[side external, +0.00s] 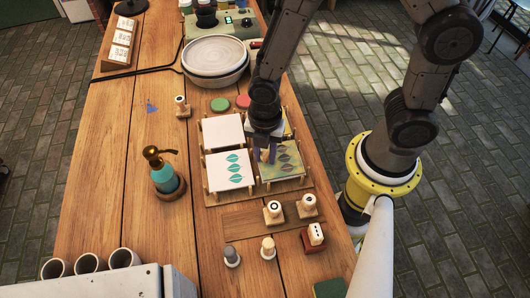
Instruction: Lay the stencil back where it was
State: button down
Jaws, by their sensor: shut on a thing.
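The stencil (290,165) is a flat olive-green sheet with leaf-shaped openings, at the front right of the wooden rack. My gripper (264,155) is at its left edge, pointing down and shut on what looks like its small tan tab. I cannot tell whether the stencil rests on its stand or hangs just above it. To its left a white tile (219,185) with several teal leaves lies on the rack (258,188). A plain white tile (222,131) lies behind that one. My arm partly hides the rack's back right place.
Several stamps, such as one on a block (274,211), stand in front of the rack. A teal pump bottle (163,176) stands to the left. A green disc (220,104), a pink disc (243,101) and a round white basin (215,57) are behind. The table's left side is mostly clear.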

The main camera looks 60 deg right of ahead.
jog(key=shift+f, duration=0.15)
jog(key=c, duration=0.6)
grip_release()
jog(key=shift+c, duration=0.2)
notch_tip(320, 180, up, 12)
jog(key=s+d+r+m+t, duration=0.2)
jog(key=s+d+r+m, duration=0.2)
jog(key=m, duration=0.7)
jog(key=s+d+r+m+t, duration=0.3)
jog(key=s+d+r+m, duration=0.1)
jog(key=d+r+m, duration=0.3)
jog(key=shift+s+d+r+m+t, duration=0.15)
jog(key=shift+s+r+m+t, duration=0.2)
jog(key=shift+r+m, duration=1.25)
jog(key=shift+f+m, duration=0.25)
jog(key=shift+m, duration=0.05)
